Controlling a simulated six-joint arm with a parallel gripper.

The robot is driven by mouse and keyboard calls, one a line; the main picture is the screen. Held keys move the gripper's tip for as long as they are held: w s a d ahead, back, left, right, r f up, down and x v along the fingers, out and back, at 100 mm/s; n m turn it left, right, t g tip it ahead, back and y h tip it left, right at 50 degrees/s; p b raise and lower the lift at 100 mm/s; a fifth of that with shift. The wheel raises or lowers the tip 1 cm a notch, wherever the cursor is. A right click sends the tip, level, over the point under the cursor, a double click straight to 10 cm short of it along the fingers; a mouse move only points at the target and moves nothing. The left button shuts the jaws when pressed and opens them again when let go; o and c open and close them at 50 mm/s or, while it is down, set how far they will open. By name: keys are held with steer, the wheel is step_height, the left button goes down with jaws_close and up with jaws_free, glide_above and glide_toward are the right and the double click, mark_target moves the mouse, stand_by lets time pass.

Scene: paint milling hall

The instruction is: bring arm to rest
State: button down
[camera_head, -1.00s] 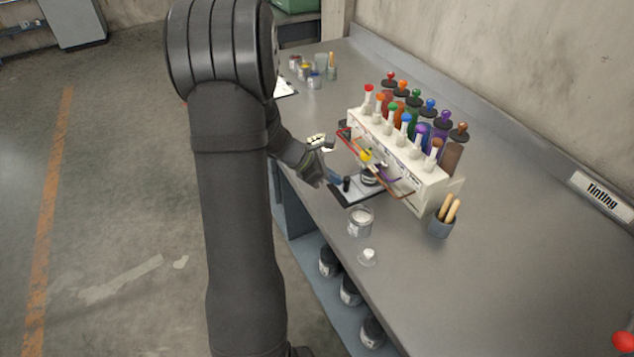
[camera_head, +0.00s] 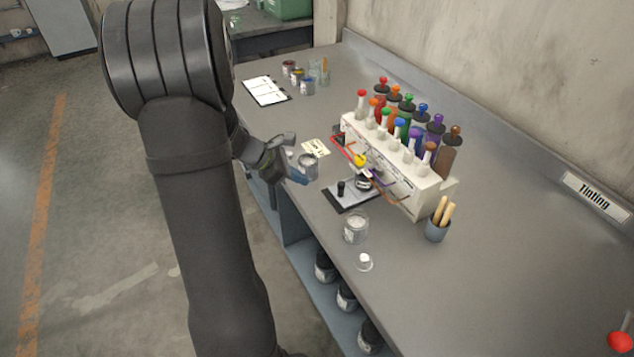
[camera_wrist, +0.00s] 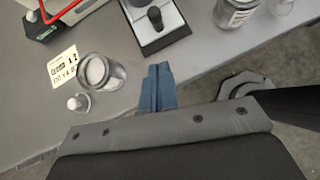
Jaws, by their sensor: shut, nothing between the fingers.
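My gripper (camera_head: 300,177) is shut and empty, its blue fingertips near the bench's front edge. In the wrist view the shut blue fingers (camera_wrist: 158,88) point toward the bench, with nothing between them. A glass jar (camera_head: 308,166) with pale contents stands just beyond the fingers; in the wrist view it stands to their left (camera_wrist: 102,73). My arm bends over the floor at the left of the bench. Whether the fingers touch the bench cannot be told.
The tinting rack (camera_head: 395,160) with several coloured bottles stands mid-bench. A black-framed scale (camera_head: 352,194), another jar (camera_head: 355,229), a small white item (camera_head: 365,262) and a cup of sticks (camera_head: 438,228) stand nearby. A clipboard (camera_head: 266,90) lies farther back.

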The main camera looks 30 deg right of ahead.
steer(key=v, duration=0.5)
steer(key=shift+f, duration=0.15)
steer(key=x, duration=0.9)
steer(key=shift+d+f, duration=0.1)
steer(key=shift+d, duration=0.1)
steer(key=shift+s+d+f, duration=0.1)
steer(key=shift+s+d, duration=0.05)
steer(key=shift+d, duration=0.4)
steer(key=shift+s+d+f, duration=0.1)
steer(key=shift+s+d, duration=0.05)
steer(key=shift+d, duration=0.4)
steer(key=shift+s+d, duration=0.15)
steer(key=shift+d, duration=0.65)
